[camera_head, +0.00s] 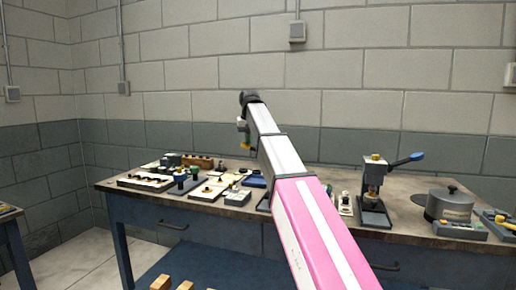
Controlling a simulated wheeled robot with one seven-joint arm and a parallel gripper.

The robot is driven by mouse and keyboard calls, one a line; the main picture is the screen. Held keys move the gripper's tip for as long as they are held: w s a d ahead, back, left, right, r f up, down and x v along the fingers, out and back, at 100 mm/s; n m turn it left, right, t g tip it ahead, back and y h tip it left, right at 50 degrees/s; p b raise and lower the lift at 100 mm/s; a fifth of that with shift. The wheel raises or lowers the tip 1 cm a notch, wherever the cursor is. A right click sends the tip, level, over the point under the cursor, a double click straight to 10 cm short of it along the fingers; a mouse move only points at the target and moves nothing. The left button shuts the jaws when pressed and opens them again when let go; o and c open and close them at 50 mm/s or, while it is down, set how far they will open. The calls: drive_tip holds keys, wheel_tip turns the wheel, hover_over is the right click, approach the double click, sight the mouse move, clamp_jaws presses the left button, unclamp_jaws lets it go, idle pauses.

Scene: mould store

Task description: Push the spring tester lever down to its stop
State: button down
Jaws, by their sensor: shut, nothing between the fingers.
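The spring tester (374,212) stands on the workbench right of my pink and white arm, with a grey base and column and a yellowish cap on top. My gripper (245,144) is small in this view, beyond and left of my forearm, hanging below the dark wrist end. It is shut and empty, well left of the lever and apart from it. Its fingertips are hard to make out.
The workbench (310,224) holds trays and small tools on its left. A round grey device (450,204) stands right of the tester, with a small grey box (460,230) before it. My arm hides the bench's middle. A block wall (360,60) rises behind.

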drive_tip(key=shift+r, duration=3.15)
drive_tip(key=shift+s, duration=0.1)
